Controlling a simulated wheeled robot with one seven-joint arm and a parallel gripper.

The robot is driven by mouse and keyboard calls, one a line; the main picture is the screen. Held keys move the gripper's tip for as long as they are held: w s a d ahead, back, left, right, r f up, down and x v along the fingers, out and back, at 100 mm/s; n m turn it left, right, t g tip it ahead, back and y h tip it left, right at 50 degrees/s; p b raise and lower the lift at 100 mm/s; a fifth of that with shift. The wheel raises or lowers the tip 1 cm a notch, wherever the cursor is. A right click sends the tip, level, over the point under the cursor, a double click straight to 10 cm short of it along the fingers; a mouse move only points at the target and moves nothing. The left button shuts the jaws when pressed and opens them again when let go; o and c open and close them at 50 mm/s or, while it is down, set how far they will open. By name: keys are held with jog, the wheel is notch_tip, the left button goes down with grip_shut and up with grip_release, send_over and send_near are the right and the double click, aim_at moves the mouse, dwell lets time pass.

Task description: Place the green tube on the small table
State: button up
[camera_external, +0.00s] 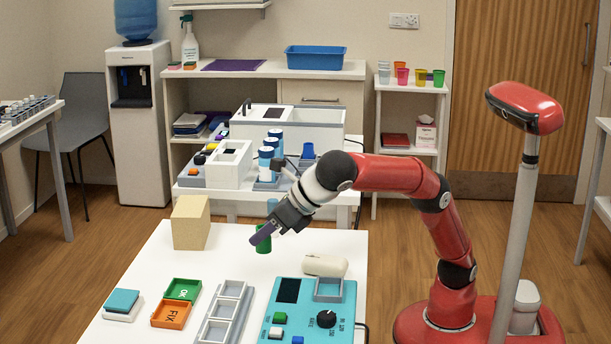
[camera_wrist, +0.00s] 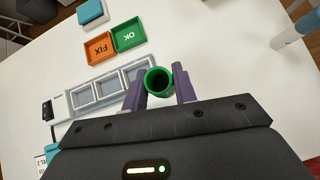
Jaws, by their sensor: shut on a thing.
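My gripper (camera_external: 262,234) hangs over the white table (camera_external: 222,262) in the foreground, with its purple fingers pointing down to the left. It is shut on the green tube (camera_external: 264,245). In the wrist view the gripper (camera_wrist: 158,88) has one finger on each side of the tube (camera_wrist: 159,77), whose open round mouth faces the camera. In the external view the fingers hide the upper part of the tube. I cannot tell whether its lower end touches the tabletop.
A tan block (camera_external: 190,222) stands left of my gripper. The green OK tray (camera_external: 183,289), orange FIX tray (camera_external: 171,314), grey rack (camera_external: 224,312), teal panel (camera_external: 300,322) and white rounded object (camera_external: 325,265) are nearer the front. A crowded bench (camera_external: 190,191) stands behind.

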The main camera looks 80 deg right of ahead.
jog(key=shift+s+r, duration=0.1)
jog(key=shift+r, duration=0.15)
jog(key=s+a+n+y, duration=0.1)
jog(key=s+a+n, duration=0.1)
jog(key=s, duration=0.3)
jog(key=s+a+n+y, duration=0.1)
jog(key=s+a+n, duration=0.1)
jog(key=s, duration=0.3)
jog(key=s+a+f+n+y, duration=0.1)
jog(key=s+a+y, duration=0.1)
jog(key=s+a, duration=0.2)
jog(key=shift+s+a+n+g, duration=0.15)
jog(key=shift+s+n+g, duration=0.2)
jog(key=shift+s, duration=0.75)
jog(key=s+a+f+n+g+y, duration=0.2)
jog(key=s+a+f+n, duration=0.1)
jog(key=s+f, duration=0.35)
jog(key=s+a+f+n+g+y, duration=0.1)
jog(key=s+a+f+n+y, duration=0.15)
jog(key=s+f+n, duration=0.4)
jog(key=s+f+n+g, duration=0.1)
jog(key=s+f+g, duration=0.1)
jog(key=s+f, duration=0.2)
jog(key=s+f+n+g+y, duration=0.1)
jog(key=s+f, duration=0.3)
jog(key=s, duration=0.7)
jog(key=shift+s+d+g, duration=0.15)
jog(key=shift+d+g, duration=0.2)
jog(key=shift+d, duration=0.1)
